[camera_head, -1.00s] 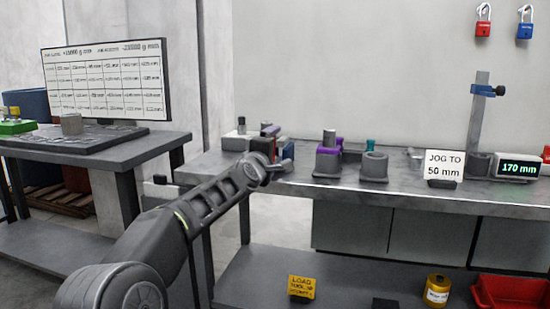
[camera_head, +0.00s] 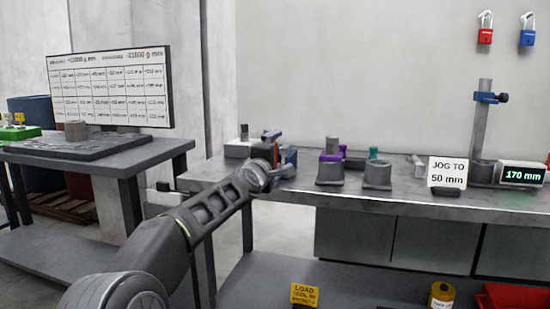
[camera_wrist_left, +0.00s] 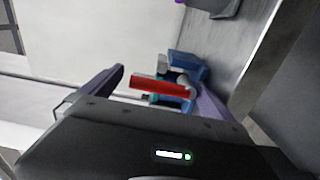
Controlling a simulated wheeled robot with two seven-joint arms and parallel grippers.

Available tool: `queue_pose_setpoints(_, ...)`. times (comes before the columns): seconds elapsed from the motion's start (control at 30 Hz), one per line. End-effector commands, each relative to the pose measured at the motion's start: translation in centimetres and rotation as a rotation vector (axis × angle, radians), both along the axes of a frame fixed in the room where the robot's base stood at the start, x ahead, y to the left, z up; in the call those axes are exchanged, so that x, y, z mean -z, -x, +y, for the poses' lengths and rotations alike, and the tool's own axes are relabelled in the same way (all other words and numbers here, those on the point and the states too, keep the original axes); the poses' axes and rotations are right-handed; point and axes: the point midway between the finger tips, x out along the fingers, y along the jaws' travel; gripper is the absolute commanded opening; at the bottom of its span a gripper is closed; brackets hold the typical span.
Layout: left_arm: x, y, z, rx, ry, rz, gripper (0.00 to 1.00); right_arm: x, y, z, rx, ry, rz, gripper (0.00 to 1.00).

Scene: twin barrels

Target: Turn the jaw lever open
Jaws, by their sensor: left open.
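The jaw lever seems to be the red bar (camera_wrist_left: 160,87) on a small blue and teal clamp (camera_wrist_left: 186,68), seen in the left wrist view. In the head view a small blue part (camera_head: 290,156) shows behind my gripper, mostly hidden. My left gripper (camera_head: 282,168) is at the left end of the bench. In the wrist view its two purple fingers (camera_wrist_left: 160,90) are apart, with the red bar showing across the gap between them. I cannot tell whether either finger touches it. My right gripper is not in view.
A second table (camera_head: 150,152) stands left, with a gap between.

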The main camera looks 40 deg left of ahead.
Motion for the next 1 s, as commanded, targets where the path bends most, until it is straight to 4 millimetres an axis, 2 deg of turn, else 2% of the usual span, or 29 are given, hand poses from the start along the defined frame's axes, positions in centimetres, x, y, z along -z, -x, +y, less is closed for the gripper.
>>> queue_pose_setpoints(0.17,0.0,1.1,-0.3,-0.001,-0.001,-0.001,1.00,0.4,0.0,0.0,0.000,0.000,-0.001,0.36)
queue_pose_setpoints(0.5,-0.1,6.1,-2.1,-0.001,-0.001,-0.003,1.00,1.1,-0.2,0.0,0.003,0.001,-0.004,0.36)
queue_pose_setpoints(0.6,0.0,7.0,-2.4,0.000,0.000,-0.002,1.00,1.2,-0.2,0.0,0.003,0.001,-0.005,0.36)
queue_pose_setpoints(1.0,0.0,7.3,-2.6,0.000,0.001,-0.001,1.00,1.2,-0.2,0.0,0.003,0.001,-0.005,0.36)
